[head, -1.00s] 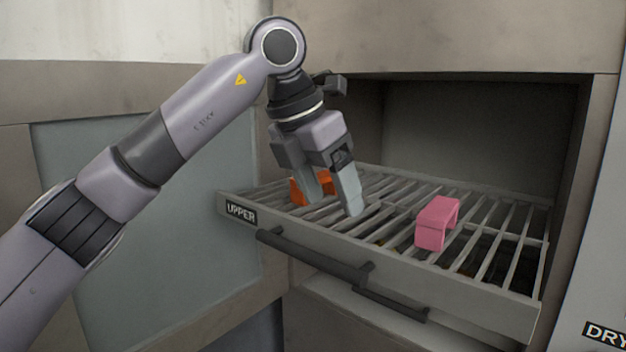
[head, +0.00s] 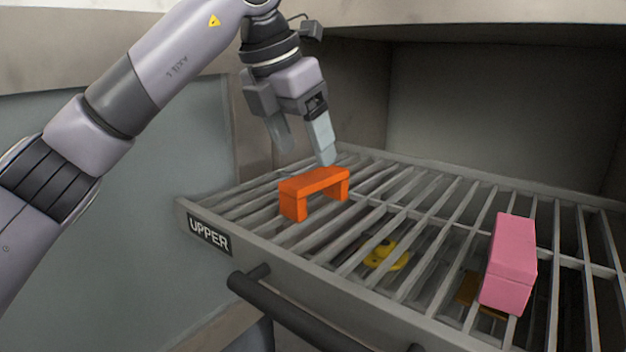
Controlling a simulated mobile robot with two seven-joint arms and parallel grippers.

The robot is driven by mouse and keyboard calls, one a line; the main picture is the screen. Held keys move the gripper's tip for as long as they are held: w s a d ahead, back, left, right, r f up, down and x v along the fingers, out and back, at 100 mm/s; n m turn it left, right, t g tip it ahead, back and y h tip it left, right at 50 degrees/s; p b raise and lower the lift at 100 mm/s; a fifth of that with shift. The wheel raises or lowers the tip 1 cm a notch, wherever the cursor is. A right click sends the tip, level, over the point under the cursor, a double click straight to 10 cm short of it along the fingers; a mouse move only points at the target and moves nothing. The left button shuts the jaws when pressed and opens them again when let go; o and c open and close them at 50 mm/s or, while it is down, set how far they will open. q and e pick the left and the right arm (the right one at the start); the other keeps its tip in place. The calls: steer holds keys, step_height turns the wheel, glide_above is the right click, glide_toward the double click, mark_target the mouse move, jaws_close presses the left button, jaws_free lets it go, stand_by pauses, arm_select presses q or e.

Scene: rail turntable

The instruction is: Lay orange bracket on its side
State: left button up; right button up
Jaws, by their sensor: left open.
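The orange bracket (head: 314,184) stands on its two legs, like a small bridge, on the slatted rack (head: 262,222) at its left part. My left gripper (head: 306,156) is open, just above and behind the bracket. One fingertip is close to the bracket's top edge in the picture; I cannot tell whether it touches. Nothing is between the fingers. My right gripper is not in view.
A pink bracket (head: 510,264) stands on the rack at the right. A yellow object (head: 385,253) and a brown piece (head: 478,294) show below the slats. The rack has an "UPPER" label (head: 209,234) and a dark front handle (head: 290,318). Cabinet walls enclose the back.

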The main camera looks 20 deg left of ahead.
mark_target(316, 175)
arm_select(q)
steer(key=x, duration=0.6)
steer(key=shift+w+d+f, duration=0.1)
steer(key=shift+w+f, duration=0.05)
steer(key=shift+f, duration=0.15)
steer(key=shift+r, duration=0.1)
steer(key=c, duration=1.3)
